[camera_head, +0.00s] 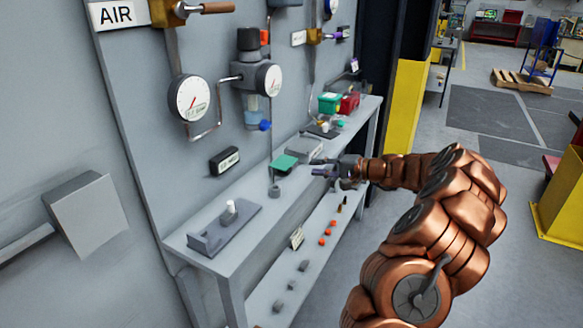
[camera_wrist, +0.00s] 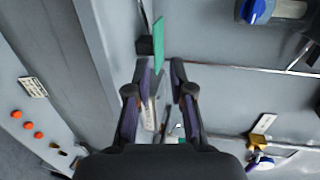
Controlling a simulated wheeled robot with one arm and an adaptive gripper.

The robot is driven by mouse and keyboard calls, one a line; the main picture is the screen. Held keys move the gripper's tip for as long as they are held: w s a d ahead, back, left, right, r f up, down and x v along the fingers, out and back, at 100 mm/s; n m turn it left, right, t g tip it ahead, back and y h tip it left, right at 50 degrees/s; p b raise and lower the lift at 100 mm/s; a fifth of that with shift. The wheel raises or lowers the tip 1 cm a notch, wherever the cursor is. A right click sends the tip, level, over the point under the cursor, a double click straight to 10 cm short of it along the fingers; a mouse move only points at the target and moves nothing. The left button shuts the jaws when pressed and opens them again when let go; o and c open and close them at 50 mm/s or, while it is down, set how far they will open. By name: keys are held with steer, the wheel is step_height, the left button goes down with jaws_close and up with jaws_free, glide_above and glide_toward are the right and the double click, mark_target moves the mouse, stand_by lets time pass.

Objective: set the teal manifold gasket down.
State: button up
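The teal manifold gasket (camera_head: 285,163) is a flat green plate, level and close above the bench top in the head view. In the wrist view the gasket (camera_wrist: 158,40) shows as a narrow strip, its near end between the fingertips, with a gap visible on each side. A dark block (camera_wrist: 145,46) is close beside it there; I cannot tell whether they touch. My gripper (camera_head: 318,168) reaches in from the right, its fingers pointing towards the gasket. In the wrist view my gripper (camera_wrist: 160,72) has its two fingers apart.
The bench (camera_head: 205,256) runs along the panel wall. A grey fixture with a white peg (camera_head: 228,214) stands at its near end. Green (camera_head: 329,103) and red (camera_head: 349,103) boxes stand farther back. Orange pieces (camera_head: 326,235) lie on the lower shelf. Gauges (camera_head: 188,99) hang above.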

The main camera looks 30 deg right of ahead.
mark_target(292, 164)
steer(key=shift+m+t+h, duration=0.3)
steer(key=w+f, duration=0.1)
steer(key=w, duration=0.1)
steer(key=w+a, duration=0.1)
steer(key=w, duration=0.1)
steer(key=w+a+f, duration=0.1)
steer(key=w, duration=0.1)
steer(key=shift+w+f, duration=0.35)
steer(key=shift+b+x, duration=0.45)
steer(key=shift+x, duration=0.45)
steer(key=shift+r, duration=0.15)
jaws_close()
steer(key=shift+r+p, duration=0.4)
steer(key=shift+r, duration=0.85)
